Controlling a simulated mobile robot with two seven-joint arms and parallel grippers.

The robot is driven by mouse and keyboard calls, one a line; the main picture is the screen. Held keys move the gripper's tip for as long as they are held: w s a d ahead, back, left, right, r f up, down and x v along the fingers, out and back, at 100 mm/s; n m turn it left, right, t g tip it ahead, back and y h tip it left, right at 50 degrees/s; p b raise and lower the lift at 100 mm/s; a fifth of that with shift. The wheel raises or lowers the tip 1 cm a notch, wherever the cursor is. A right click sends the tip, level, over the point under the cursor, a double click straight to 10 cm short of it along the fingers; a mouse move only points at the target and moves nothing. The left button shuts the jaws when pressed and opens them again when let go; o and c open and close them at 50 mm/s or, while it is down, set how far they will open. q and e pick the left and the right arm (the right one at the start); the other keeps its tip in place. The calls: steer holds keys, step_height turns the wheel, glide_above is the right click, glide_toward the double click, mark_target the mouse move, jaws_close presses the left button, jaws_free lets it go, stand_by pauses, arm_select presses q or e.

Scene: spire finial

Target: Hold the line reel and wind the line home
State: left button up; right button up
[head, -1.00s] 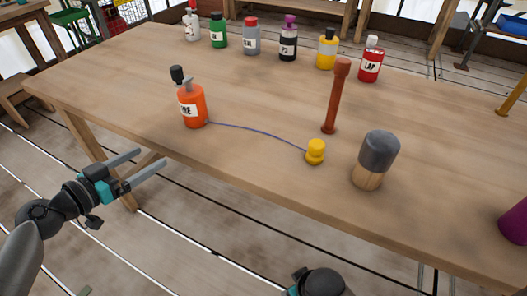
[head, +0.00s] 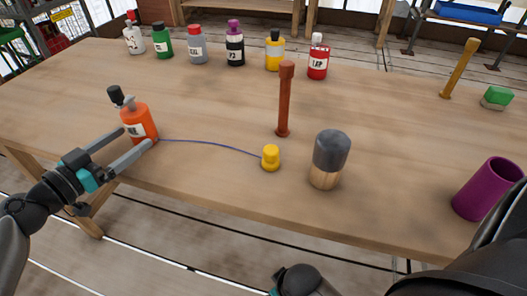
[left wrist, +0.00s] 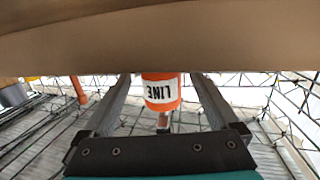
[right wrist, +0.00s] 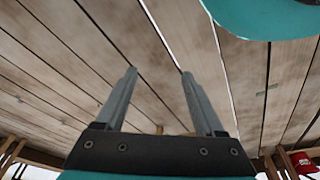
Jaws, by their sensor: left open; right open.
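The line reel is an orange bottle-shaped body (head: 138,122) with a white label and a dark knob (head: 115,96) on top. It stands near the table's front left edge. In the left wrist view its label reads LINE (left wrist: 161,92), and it shows between the fingers. My left gripper (head: 138,138) is open, with its fingers on either side of the reel; I cannot tell if they touch it. A thin blue line (head: 215,143) runs from the reel to a yellow bob (head: 270,157) on the table. My right gripper (right wrist: 158,80) is open and empty, over the floor.
A brown post (head: 285,100) stands behind the yellow bob. A grey-topped wooden cylinder (head: 330,158) and a purple cup (head: 488,188) are to the right. Several labelled bottles, including a red one (head: 318,62), line the back.

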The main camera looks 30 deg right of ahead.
mark_target(132, 138)
arm_select(q)
steer(key=shift+b+x, duration=0.65)
steer(key=shift+x, duration=0.5)
steer(key=shift+w+d+f, duration=0.1)
steer(key=shift+w+d, duration=0.2)
steer(key=shift+d, duration=0.2)
arm_select(e)
steer(key=shift+t, duration=0.4)
steer(key=shift+w+a+r, duration=0.1)
steer(key=shift+w+r, duration=0.2)
steer(key=shift+r, duration=0.4)
steer(key=shift+w+d+r, duration=0.1)
steer(key=shift+w+r, duration=0.15)
steer(key=shift+r, duration=0.5)
steer(key=shift+w+a+r, duration=0.1)
steer(key=shift+w+r, duration=0.2)
steer(key=shift+r, duration=0.4)
arm_select(q)
steer(key=c, duration=0.9)
steer(key=shift+o, duration=0.2)
